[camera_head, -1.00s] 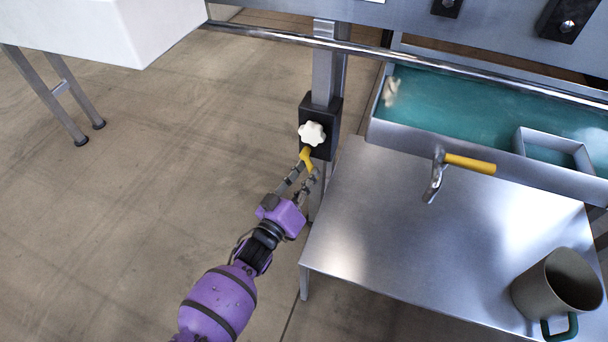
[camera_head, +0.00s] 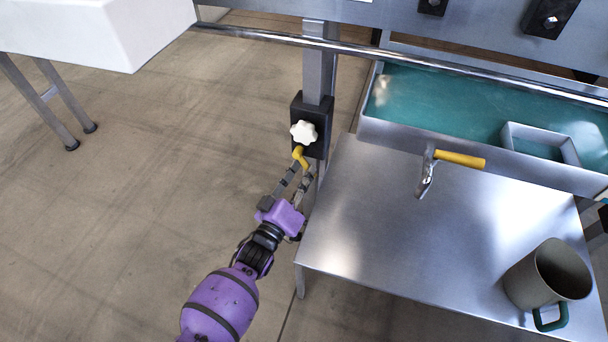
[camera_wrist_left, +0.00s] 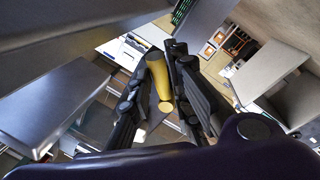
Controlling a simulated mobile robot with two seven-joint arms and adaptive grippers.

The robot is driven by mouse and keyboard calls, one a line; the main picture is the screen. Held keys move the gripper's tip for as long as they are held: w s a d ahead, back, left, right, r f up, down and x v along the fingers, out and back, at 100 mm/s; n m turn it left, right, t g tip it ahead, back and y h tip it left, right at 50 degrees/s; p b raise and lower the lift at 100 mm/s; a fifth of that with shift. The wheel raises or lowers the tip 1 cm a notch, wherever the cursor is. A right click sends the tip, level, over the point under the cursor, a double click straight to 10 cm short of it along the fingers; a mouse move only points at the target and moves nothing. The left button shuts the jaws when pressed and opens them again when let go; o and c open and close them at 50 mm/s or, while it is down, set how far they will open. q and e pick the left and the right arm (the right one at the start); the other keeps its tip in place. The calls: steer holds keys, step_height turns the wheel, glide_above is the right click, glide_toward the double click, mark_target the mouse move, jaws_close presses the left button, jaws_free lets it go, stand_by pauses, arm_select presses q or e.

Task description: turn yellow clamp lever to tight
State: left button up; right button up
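The yellow clamp lever (camera_head: 299,154) sits just below a white star-shaped knob (camera_head: 304,132) on a black clamp block (camera_head: 322,113) on the metal post. My left gripper (camera_head: 302,171) reaches up to it from below, with a finger on each side. In the left wrist view the yellow lever (camera_wrist_left: 159,80) lies between the two dark fingers (camera_wrist_left: 163,60), which close in on it near their tips. Part of the lever is hidden by the fingers. My right gripper is not in view.
A steel table (camera_head: 370,235) stands right of the post, with a grey mug (camera_head: 530,275) at its right. A yellow-handled tap (camera_head: 460,159) hangs over it from a teal-filled trough (camera_head: 450,100). Left of the post is open floor.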

arm_select(q)
steer(key=shift+o, duration=1)
steer(key=v, duration=1.2)
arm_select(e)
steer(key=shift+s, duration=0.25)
